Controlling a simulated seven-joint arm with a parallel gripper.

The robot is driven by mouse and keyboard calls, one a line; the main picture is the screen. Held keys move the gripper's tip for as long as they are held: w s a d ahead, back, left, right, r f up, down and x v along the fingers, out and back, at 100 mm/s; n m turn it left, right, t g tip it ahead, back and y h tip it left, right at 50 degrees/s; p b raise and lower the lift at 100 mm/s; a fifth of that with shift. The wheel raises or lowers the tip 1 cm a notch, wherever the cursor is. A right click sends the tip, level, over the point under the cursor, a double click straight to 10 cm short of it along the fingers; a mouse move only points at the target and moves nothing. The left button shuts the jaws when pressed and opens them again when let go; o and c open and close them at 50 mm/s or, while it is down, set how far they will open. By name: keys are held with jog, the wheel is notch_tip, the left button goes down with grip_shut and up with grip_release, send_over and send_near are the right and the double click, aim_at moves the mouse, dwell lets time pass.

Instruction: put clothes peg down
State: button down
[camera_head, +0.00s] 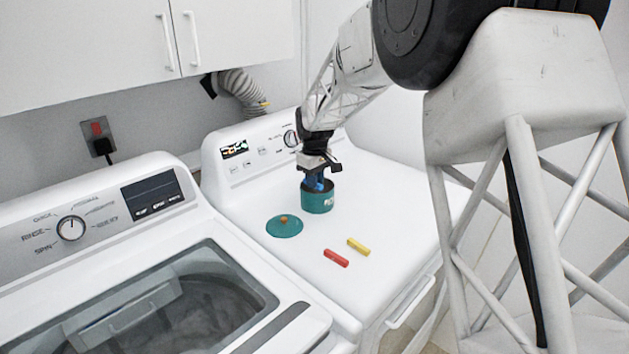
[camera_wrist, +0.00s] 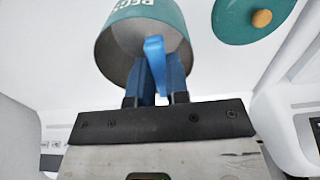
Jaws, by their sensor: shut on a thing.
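A bright blue clothes peg (camera_wrist: 155,62) is held between the two dark blue fingers of my gripper (camera_wrist: 156,75). The teal pot marked with PEGS lettering (camera_wrist: 112,22) has its open mouth around or just below the peg and fingertips; how deep they reach is hard to tell. In the head view my gripper (camera_head: 318,184) points down at the mouth of the teal pot (camera_head: 316,203), which stands on the white dryer top. The peg cannot be clearly told from the fingers there.
The teal lid with an orange knob (camera_head: 284,228) lies left of the pot. A red peg (camera_head: 336,258) and a yellow peg (camera_head: 358,247) lie in front on the dryer top (camera_head: 400,215). A washer (camera_head: 110,220) stands to the left.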

jog(key=shift+f, duration=0.6)
jog(key=c, duration=1.1)
grip_release()
jog(key=shift+r, duration=0.15)
notch_tip(320, 180, up, 13)
dwell(0.3)
